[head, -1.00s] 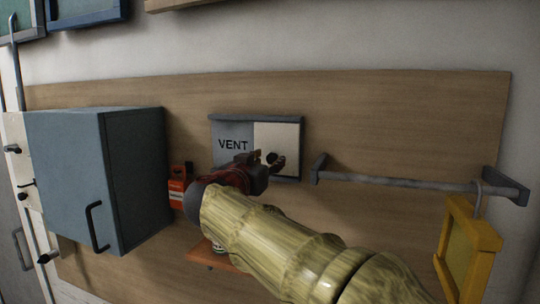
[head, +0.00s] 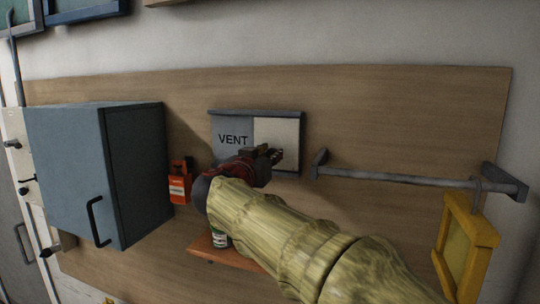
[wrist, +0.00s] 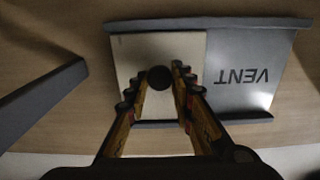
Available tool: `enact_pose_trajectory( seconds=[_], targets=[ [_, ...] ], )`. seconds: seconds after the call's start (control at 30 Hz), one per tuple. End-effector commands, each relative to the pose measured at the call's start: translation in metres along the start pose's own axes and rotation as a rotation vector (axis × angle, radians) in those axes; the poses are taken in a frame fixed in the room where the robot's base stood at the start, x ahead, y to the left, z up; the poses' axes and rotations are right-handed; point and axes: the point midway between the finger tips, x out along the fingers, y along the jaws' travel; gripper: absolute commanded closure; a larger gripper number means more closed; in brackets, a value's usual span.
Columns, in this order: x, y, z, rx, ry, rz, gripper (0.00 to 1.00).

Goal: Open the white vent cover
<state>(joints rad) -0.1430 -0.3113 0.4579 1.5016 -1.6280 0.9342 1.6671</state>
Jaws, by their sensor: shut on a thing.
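The white vent cover (head: 278,130) is a flat cream panel at the right half of the vent frame on the wooden wall board. The grey plate marked VENT (head: 233,132) is at its left. In the wrist view the picture is turned over, so the white cover (wrist: 127,62) is left of the grey plate (wrist: 245,75). A round dark knob (wrist: 160,77) stands on the cover. My gripper (head: 273,154) is at the cover's lower part. In the wrist view its fingers (wrist: 161,68) are shut on the knob, one at each side.
A grey-blue cabinet (head: 70,175) with a dark handle juts out at the left. A grey bar (head: 400,180) is at the right, with a yellow frame (head: 468,245) hanging from it. An orange box (head: 179,187) and an orange shelf (head: 235,255) are near my arm.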

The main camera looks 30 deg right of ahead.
Motion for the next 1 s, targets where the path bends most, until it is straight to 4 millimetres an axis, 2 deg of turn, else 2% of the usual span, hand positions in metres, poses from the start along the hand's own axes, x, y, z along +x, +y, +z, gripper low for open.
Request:
enact_pose_trajectory(
  seconds=[0.23,0.7,0.87,1.0],
  targets=[
    [0.000,0.000,0.000,0.000,0.000,0.000,1.00],
    [0.000,-0.001,0.000,0.000,0.000,0.000,1.00],
    [0.000,-0.019,0.003,0.002,0.003,-0.002,1.00],
    [0.000,-0.047,0.004,0.002,0.003,-0.003,1.00]
  ],
)
